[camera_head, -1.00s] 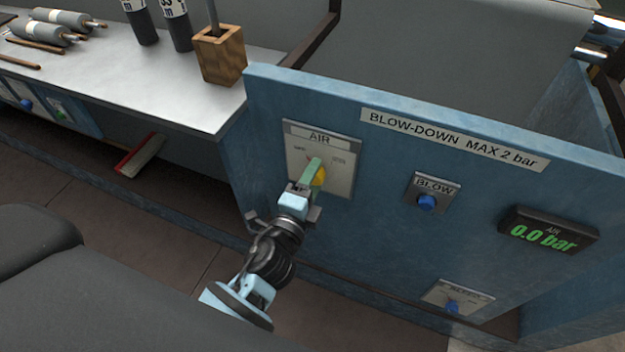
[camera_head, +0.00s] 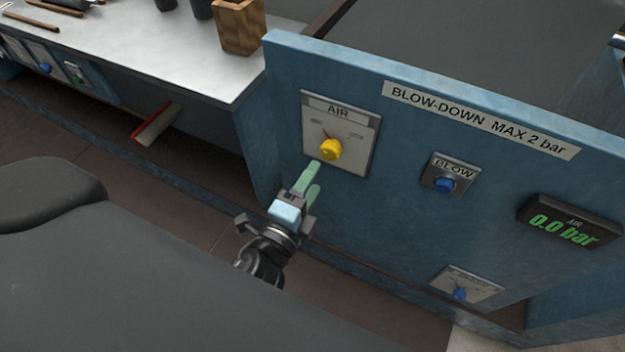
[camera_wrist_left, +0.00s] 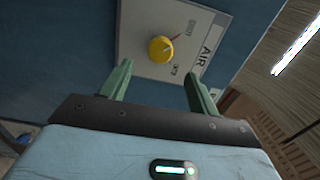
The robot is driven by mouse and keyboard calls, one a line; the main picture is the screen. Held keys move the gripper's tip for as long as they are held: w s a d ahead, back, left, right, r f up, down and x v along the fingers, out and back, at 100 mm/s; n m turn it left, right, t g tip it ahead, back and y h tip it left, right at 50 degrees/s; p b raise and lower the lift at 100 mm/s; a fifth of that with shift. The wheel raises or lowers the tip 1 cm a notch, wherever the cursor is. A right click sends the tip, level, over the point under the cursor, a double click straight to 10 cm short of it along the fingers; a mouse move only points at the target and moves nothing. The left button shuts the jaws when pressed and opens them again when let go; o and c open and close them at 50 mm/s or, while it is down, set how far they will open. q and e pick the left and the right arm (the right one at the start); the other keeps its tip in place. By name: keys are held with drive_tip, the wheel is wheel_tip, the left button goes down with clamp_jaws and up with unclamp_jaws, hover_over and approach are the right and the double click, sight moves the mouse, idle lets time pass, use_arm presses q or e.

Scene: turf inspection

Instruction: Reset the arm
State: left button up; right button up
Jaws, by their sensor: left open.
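My left gripper (camera_head: 308,183) is in front of the blue panel, below the yellow AIR knob (camera_head: 330,149) and apart from it. Its two green fingers are open with nothing between them. In the left wrist view the open fingers (camera_wrist_left: 157,85) show with the yellow knob (camera_wrist_left: 161,49) beyond them on its light plate (camera_wrist_left: 137,28). The knob's red pointer is turned towards the upper left in the head view. My right gripper is not in view.
The blue panel (camera_head: 400,200) also carries a BLOW button (camera_head: 444,185), a display (camera_head: 567,222) reading 0.0 bar and a lower blue knob (camera_head: 460,294). A bench (camera_head: 170,60) with a wooden block (camera_head: 241,27) stands left. A brush (camera_head: 157,124) lies below the bench.

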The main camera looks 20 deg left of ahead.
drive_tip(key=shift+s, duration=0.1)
use_arm(q)
drive_tip(key=s+a+f+n+g, duration=0.3)
drive_tip(key=s+f+n+g, duration=0.45)
drive_tip(key=s+f, duration=0.85)
drive_tip(key=s+f+n+g+h, duration=0.1)
drive_tip(key=s+f+n+g, duration=0.15)
drive_tip(key=s+n, duration=0.45)
drive_tip(key=s+f+n+g, duration=0.2)
drive_tip(key=s+f, duration=0.2)
drive_tip(key=s, duration=0.7)
drive_tip(key=w+r+t+p, duration=0.1)
drive_tip(key=w+r+p, duration=0.2)
drive_tip(key=r+p, duration=0.3)
drive_tip(key=w+a+r+t+p, duration=0.1)
drive_tip(key=w+r+p, duration=0.2)
drive_tip(key=r+p, duration=0.3)
drive_tip(key=shift+w+a+r+t, duration=0.25)
drive_tip(key=shift+w+r+t, duration=0.15)
drive_tip(key=shift+r, duration=0.5)
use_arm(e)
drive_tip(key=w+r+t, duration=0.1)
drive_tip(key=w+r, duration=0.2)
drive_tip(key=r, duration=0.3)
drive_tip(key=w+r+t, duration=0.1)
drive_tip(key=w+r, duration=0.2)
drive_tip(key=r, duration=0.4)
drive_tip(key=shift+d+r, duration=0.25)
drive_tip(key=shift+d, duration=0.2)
